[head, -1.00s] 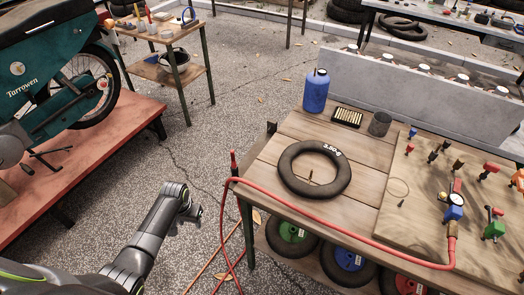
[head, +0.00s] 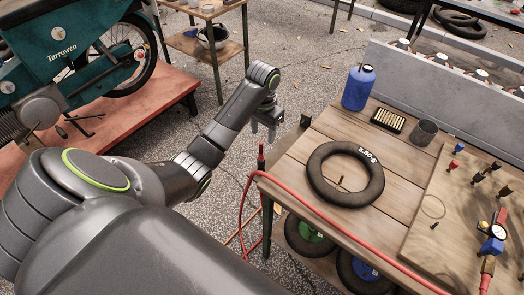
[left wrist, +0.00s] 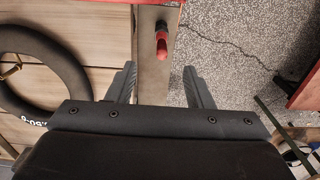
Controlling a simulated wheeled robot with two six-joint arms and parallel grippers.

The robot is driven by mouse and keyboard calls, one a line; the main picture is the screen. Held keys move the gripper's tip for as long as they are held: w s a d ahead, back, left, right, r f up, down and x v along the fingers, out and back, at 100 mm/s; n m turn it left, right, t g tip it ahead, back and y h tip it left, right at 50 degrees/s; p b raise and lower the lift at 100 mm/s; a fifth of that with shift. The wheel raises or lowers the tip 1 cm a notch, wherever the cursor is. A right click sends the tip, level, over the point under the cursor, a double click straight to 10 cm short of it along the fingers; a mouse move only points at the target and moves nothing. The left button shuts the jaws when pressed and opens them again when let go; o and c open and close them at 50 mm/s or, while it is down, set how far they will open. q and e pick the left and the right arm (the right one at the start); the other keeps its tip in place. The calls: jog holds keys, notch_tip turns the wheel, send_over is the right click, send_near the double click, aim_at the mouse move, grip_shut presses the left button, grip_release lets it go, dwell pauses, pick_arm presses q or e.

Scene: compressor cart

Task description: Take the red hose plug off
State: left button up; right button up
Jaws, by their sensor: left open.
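The red hose plug (head: 261,152) stands upright at the left edge of the wooden bench (head: 297,161), close to the red hose (head: 328,219) that runs over the bench edge. In the left wrist view the red plug (left wrist: 162,42) lies ahead of the open jaws, between their lines and apart from them. My left gripper (head: 268,134) hangs just beyond the bench's left edge, near the plug and behind it in the head view. In the left wrist view its two fingers (left wrist: 160,82) are spread and empty. My right gripper is out of view.
A black tire (head: 345,198) marked with white lettering lies on the bench. A blue bottle (head: 358,88), a tray of brass pieces (head: 388,120) and a dark cup (head: 423,132) stand behind it. A fitting board (head: 450,215) is at right. Open ground lies left of the bench.

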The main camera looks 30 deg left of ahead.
pick_arm(q)
notch_tip(320, 180, down, 9)
jog(key=b, duration=0.8)
jog(key=f, duration=0.2)
jog(key=s+f, duration=0.1)
jog(key=f, duration=0.1)
jog(key=shift+a, duration=0.1)
jog(key=shift+w+f, duration=0.1)
jog(key=shift+f, duration=0.45)
jog(key=c, duration=1)
notch_tip(320, 180, up, 5)
jog(key=shift+w+r, duration=0.1)
jog(key=shift+r, duration=0.05)
notch_tip(320, 180, up, 3)
jog(key=p, duration=0.4)
jog(key=shift+r, duration=0.2)
notch_tip(320, 180, up, 2)
jog(key=shift+r+p, duration=0.1)
jog(key=shift+p, duration=1)
notch_tip(320, 180, up, 4)
jog(key=p, duration=0.6)
send_over(261, 159)
jog(key=shift+w+a+r, duration=0.1)
jog(key=shift+w+a, duration=0.1)
jog(key=shift+w, duration=0.15)
